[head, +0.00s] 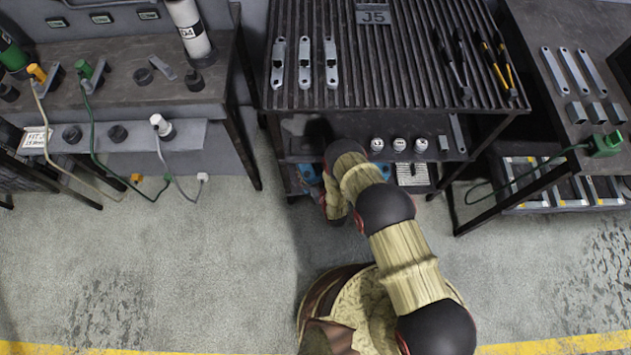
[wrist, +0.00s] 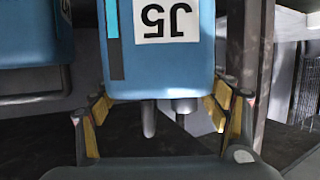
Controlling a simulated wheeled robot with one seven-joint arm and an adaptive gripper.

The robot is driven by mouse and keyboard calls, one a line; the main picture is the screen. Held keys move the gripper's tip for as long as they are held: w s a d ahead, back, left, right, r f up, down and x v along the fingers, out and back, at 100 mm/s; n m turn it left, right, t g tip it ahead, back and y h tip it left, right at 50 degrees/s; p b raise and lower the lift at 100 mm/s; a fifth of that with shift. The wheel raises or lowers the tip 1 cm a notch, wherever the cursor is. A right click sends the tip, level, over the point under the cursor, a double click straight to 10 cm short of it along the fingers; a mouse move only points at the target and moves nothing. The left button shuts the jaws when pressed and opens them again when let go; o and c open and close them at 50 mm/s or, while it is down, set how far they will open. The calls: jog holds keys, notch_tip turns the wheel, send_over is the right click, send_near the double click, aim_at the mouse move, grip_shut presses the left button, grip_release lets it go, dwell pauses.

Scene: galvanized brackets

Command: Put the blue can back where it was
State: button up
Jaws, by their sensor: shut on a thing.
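A blue can (wrist: 150,72) with a white "J5" label, upside down in the wrist view, fills the upper middle of that view. My gripper (wrist: 160,108) has its yellow-padded fingers on both sides of the can's lower part and is shut on it. Another blue container (wrist: 33,50) stands just to the left. In the head view my gripper is hidden behind my arm, under the slatted table. Blue surfaces (head: 308,174) show on the low shelf beside my arm; I cannot tell which container they belong to.
A table leg (wrist: 248,60) stands close right of the can. A bench (head: 125,75) is at left; floor in front is clear.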

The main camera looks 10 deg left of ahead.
aim_at(309, 165)
jog(key=shift+w+a+r+b, duration=0.1)
jog(key=shift+w+a+b, duration=0.1)
jog(key=shift+w+a, duration=0.35)
jog(key=shift+w+a+r+b, duration=0.15)
jog(key=shift+w+a, duration=0.2)
jog(key=shift+w, duration=0.3)
jog(key=shift+w+a+f+b, duration=0.2)
jog(key=shift+f+b, duration=0.4)
jog(key=shift+f, duration=0.35)
jog(key=shift+w+a+f+b, duration=0.15)
jog(key=shift+f+b, duration=0.45)
jog(key=shift+f, duration=0.35)
jog(key=shift+d, duration=0.1)
jog(key=o, duration=2.1)
jog(key=shift+s+d+f, duration=0.1)
jog(key=shift+s+f, duration=0.05)
jog(key=shift+f, duration=0.05)
jog(key=shift+c, duration=0.2)
